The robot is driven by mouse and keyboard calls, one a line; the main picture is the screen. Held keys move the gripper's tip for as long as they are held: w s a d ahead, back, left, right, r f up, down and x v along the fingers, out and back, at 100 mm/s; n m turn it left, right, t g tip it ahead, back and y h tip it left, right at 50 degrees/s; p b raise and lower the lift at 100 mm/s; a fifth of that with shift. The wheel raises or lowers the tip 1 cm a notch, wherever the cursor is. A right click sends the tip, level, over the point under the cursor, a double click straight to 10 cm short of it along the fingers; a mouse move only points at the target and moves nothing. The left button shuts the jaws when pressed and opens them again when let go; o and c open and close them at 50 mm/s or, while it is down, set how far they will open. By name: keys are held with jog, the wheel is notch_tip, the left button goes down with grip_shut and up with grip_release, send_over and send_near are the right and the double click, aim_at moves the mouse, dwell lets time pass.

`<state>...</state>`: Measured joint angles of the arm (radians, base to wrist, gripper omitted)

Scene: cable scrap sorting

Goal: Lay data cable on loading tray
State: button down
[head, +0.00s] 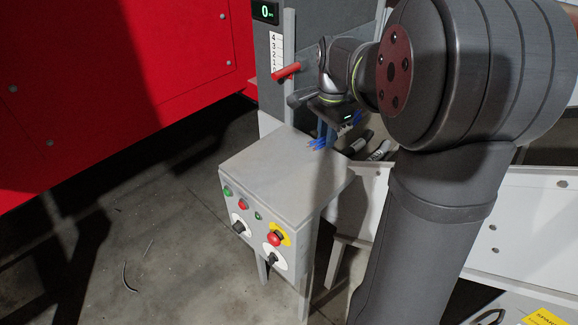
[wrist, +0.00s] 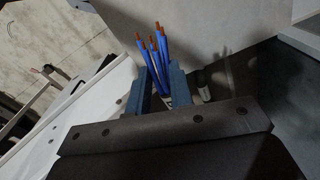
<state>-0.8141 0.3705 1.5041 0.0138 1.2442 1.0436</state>
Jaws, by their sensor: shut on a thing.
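My gripper (head: 326,130) is at the upper middle of the head view, partly hidden by my own arm. It is shut on a blue multi-strand cable piece (head: 319,143). In the wrist view the blue strands (wrist: 160,45) with copper-coloured ends stick out between the two blue-grey fingers of my gripper (wrist: 158,82). The held piece carries a white label, but I cannot read it, so I cannot tell for sure that it is the data cable. I cannot tell which surface is the loading tray.
A grey control box (head: 280,175) with buttons and knobs stands in front of the gripper. Dark pieces with white bands (head: 357,143) lie just right of it. A red lever (head: 287,71) sticks out at the upper left. A red machine wall (head: 180,60) fills the left.

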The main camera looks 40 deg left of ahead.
jog(key=s+d+r, duration=0.1)
jog(key=s+d, duration=0.1)
jog(key=s, duration=0.3)
send_over(273, 179)
notch_tip(273, 179, down, 7)
jog(key=shift+w+d+r, duration=0.1)
jog(key=shift+r, duration=0.05)
jog(key=shift+f, duration=2.05)
jog(key=shift+f, duration=0.15)
jog(key=c, duration=1.3)
grip_release()
notch_tip(273, 179, up, 12)
